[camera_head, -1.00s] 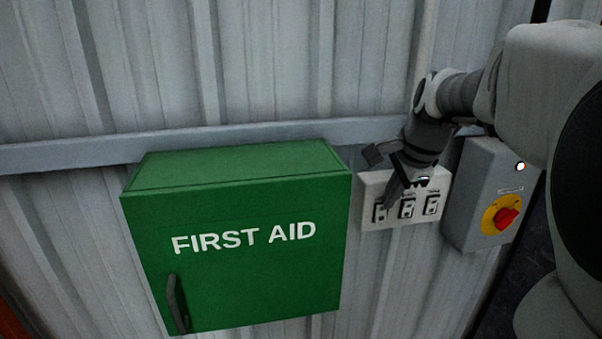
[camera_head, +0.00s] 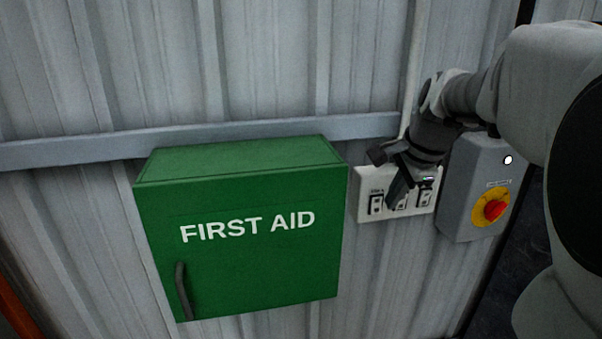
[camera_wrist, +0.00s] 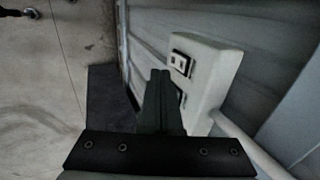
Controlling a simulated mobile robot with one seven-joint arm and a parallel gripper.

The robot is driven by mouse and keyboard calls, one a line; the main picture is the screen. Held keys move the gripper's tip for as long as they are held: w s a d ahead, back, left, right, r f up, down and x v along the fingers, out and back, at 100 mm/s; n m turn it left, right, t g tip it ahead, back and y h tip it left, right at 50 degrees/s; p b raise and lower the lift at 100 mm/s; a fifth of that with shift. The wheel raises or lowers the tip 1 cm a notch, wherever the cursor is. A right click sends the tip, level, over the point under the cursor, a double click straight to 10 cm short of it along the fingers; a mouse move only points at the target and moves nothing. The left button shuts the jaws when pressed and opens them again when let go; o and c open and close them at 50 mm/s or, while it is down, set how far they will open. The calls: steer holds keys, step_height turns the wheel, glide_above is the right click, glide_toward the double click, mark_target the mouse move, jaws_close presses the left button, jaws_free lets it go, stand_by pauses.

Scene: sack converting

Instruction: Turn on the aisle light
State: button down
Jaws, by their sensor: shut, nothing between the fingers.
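A white switch plate (camera_head: 363,213) is on the corrugated wall, right of the green cabinet. It carries three switches in a row with small labels that I cannot read surely. The left switch (camera_head: 376,205) is uncovered, the middle switch (camera_head: 402,203) is partly hidden by my fingers, and the right switch (camera_head: 425,198) shows. My gripper (camera_head: 391,204) is shut and empty, its tips in front of the plate between the left and middle switches. In the wrist view the fingertips (camera_wrist: 160,74) are beside the plate (camera_wrist: 216,68); one switch (camera_wrist: 180,62) shows clear of them. Contact cannot be told.
A green first aid cabinet (camera_head: 250,270) juts out left of the plate.

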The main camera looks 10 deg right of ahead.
steer(key=w+r+v, duration=0.1)
steer(key=w+v, duration=0.1)
steer(key=v, duration=0.8)
steer(key=shift+f, duration=0.15)
